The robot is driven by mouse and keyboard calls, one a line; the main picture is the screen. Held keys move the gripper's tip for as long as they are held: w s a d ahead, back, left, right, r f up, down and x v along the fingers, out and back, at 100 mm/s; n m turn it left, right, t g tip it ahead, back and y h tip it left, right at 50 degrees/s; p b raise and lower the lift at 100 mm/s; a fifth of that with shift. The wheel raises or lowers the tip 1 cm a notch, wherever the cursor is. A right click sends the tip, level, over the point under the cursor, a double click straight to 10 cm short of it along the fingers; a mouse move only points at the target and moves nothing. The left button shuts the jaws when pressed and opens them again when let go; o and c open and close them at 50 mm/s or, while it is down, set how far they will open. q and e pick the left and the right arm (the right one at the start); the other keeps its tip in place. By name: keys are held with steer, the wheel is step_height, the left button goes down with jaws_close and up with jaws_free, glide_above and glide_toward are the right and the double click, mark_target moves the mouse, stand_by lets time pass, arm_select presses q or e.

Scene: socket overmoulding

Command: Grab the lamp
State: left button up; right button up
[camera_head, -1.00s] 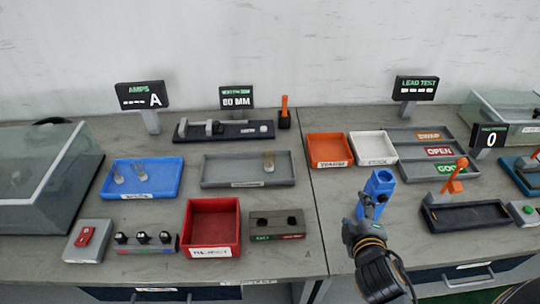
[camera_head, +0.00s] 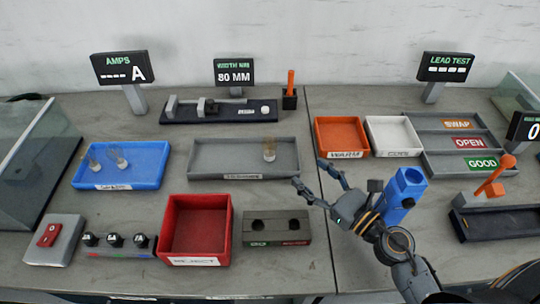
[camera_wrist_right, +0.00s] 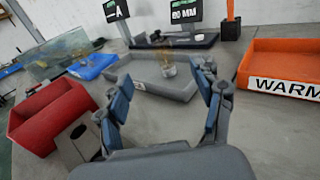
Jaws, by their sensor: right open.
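A small clear lamp with an amber tint (camera_head: 269,150) stands in the right part of the grey tray (camera_head: 215,170). It also shows in the right wrist view (camera_wrist_right: 168,70), between and beyond my fingers. Two more clear lamps (camera_head: 118,158) stand in the blue tray (camera_head: 140,176) at the left. My right gripper (camera_head: 311,175) is open and empty, just right of the grey tray, with its fingers pointing up and left toward it. In the right wrist view its fingers (camera_wrist_right: 160,95) are wide apart. My left gripper is not in view.
The orange WARM tray (camera_head: 341,151) is behind my right gripper. The bench before the grey tray's right corner is clear.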

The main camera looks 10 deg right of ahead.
mark_target(275, 148)
steer(key=shift+f+b, duration=0.35)
steer(key=shift+f, duration=0.45)
steer(key=shift+w+f, duration=0.1)
steer(key=p+x, duration=0.3)
steer(key=x, duration=0.5)
steer(key=p+x, duration=0.1)
steer(key=x, duration=0.5)
steer(key=shift+f, duration=0.1)
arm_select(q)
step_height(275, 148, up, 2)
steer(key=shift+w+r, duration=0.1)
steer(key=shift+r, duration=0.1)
arm_select(e)
steer(key=c, duration=1.1)
